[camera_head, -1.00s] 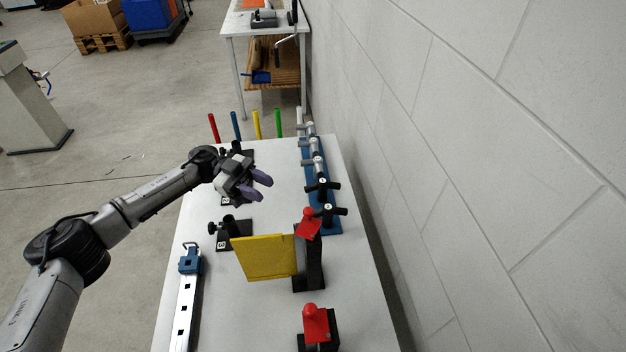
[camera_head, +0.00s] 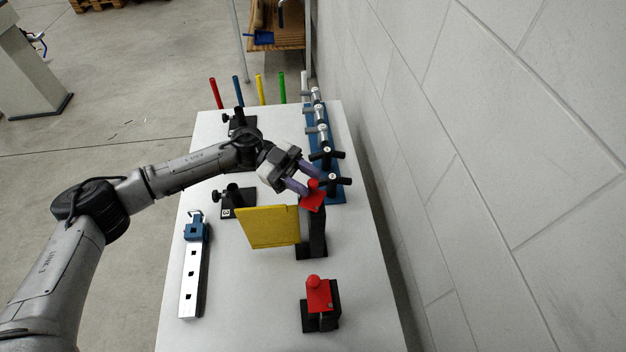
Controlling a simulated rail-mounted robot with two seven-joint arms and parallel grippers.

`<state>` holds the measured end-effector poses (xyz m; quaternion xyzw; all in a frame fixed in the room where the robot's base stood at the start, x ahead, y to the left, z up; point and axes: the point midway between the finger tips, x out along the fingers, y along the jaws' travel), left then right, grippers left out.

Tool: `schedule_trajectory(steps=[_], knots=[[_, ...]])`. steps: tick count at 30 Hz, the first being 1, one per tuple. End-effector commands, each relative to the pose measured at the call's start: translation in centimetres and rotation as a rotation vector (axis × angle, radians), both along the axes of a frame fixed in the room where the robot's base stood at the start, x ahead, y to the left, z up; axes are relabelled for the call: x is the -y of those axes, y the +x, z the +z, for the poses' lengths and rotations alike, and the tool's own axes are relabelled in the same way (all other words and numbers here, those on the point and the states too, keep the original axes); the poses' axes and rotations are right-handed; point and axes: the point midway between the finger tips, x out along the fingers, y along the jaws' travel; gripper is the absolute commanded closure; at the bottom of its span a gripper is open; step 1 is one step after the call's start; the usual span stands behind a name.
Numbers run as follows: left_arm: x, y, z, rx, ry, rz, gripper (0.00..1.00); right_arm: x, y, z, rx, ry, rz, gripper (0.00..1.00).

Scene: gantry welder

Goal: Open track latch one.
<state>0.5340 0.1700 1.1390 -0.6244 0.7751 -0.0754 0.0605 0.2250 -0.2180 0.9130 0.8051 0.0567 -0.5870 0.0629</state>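My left gripper (camera_head: 314,184), with purple fingers, reaches across the table from the left. Its fingers are apart, and their tips are at the knob of a red latch handle (camera_head: 312,200). Whether they touch the knob I cannot tell. This handle tops a black post (camera_head: 317,232), with a yellow plate (camera_head: 268,227) upright at its left. A second red latch handle (camera_head: 318,293) sits on a black base nearer the front, with nothing at it. No label shows which latch is number one. My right gripper is not in view.
A white rail with a blue end piece (camera_head: 196,232) lies on the white table (camera_head: 246,310) at left. A blue clamp rack (camera_head: 338,190) stands beyond the far latch, along the wall side. Black holders and coloured rods stand at the back.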

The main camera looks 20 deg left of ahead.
Motion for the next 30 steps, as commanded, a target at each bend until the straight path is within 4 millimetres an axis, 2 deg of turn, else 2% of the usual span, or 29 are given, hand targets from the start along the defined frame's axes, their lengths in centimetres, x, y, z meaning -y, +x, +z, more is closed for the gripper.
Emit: schedule_trajectory(steps=[6,18,28,30], knots=[[1.5,-0.4,0.0,-0.001,0.0,0.0,0.65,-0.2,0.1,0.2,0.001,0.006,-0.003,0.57],[1.9,-0.4,0.0,-0.001,0.0,0.0,0.66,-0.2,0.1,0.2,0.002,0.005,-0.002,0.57],[1.8,-0.4,0.0,-0.001,0.0,0.0,0.98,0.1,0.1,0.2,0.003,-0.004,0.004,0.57],[1.9,-0.4,0.0,-0.001,0.0,-0.001,0.99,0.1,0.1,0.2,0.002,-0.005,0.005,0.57]])
